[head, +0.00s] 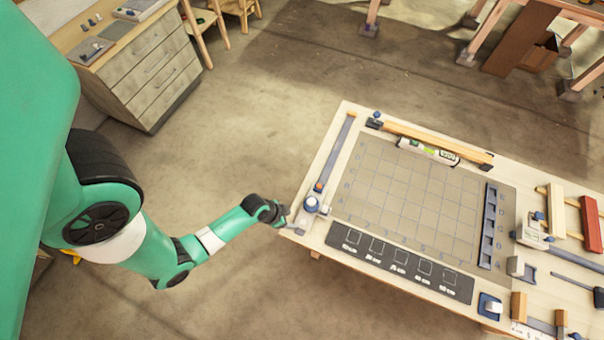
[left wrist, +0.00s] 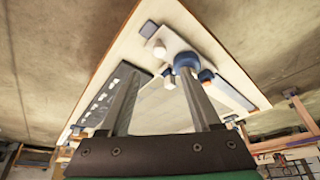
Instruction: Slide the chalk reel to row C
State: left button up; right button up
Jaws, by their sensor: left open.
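The chalk reel, which I take to be the blue round-topped piece (head: 311,205), sits at the near end of a rail (head: 335,153) along the grid board's left edge. My left gripper (head: 292,221) is open at the table's near left corner, just left of the reel. In the left wrist view a blue round knob (left wrist: 187,61) shows beside the tip of the right-hand finger; whether they touch is unclear. Pale cylinders (left wrist: 160,48) stand near it. My right gripper is not in view.
A dark panel with several outlined squares (head: 402,260) lies in front of the grid. A spirit level (head: 428,151) and wooden bar (head: 430,138) lie behind it. A slotted blue-grey strip (head: 488,225) and tools crowd the right side. The grid is clear.

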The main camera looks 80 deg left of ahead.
aim_at(303, 222)
pick_arm(q)
jog(key=b+x, duration=0.7)
jog(key=x, duration=0.3)
jog(key=shift+w+f+b, duration=0.2)
jog(key=shift+f+b, duration=0.1)
jog(key=shift+b, duration=0.1)
jog(key=shift+w+f, duration=0.2)
jog(key=shift+f, duration=0.15)
grip_shut()
dwell(0.4)
